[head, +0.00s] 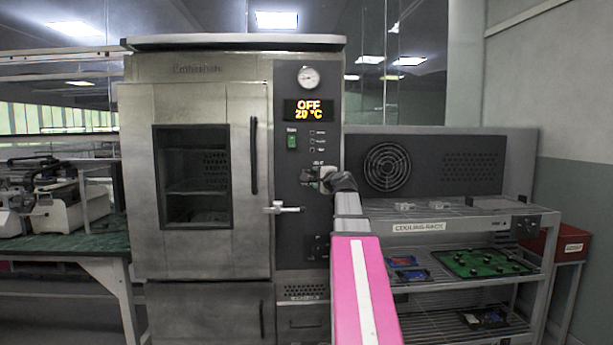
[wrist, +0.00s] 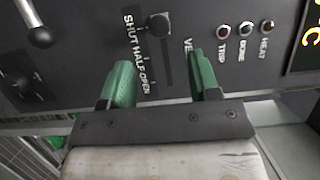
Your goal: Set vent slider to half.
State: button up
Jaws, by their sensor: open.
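The vent slider's dark round knob (wrist: 159,25) shows in the wrist view on the black oven panel, at the upper end of its track beside the SHUT label. The HALF label (wrist: 140,59) and OPEN label (wrist: 145,83) follow below it along the track. My gripper (wrist: 160,60) is open, its two green fingers apart on either side of the track, with the knob beyond the fingertips. I cannot tell whether the fingers touch the panel. In the head view my gripper (head: 320,178) is at the oven panel and hides the slider.
The oven display (head: 308,109) reads OFF 20 °C. TRIP, DONE and HEAT lamps (wrist: 246,28) sit right of the slider. The door latch handle (head: 282,208) juts out left of my arm, its knob (wrist: 40,37) near the wrist view's corner. A cooling rack (head: 420,227) stands right.

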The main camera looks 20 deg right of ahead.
aim_at(315, 172)
jog(key=w, duration=0.6)
jog(key=w+a, duration=0.1)
jog(key=w, duration=0.2)
jog(key=shift+w, duration=0.3)
grip_shut()
jog(key=shift+s+d, duration=0.25)
jog(key=shift+d, duration=0.55)
jog(key=shift+s+d, duration=0.2)
jog(key=shift+d, duration=0.6)
jog(key=shift+s+d, duration=0.25)
jog(key=shift+d, duration=0.55)
grip_release()
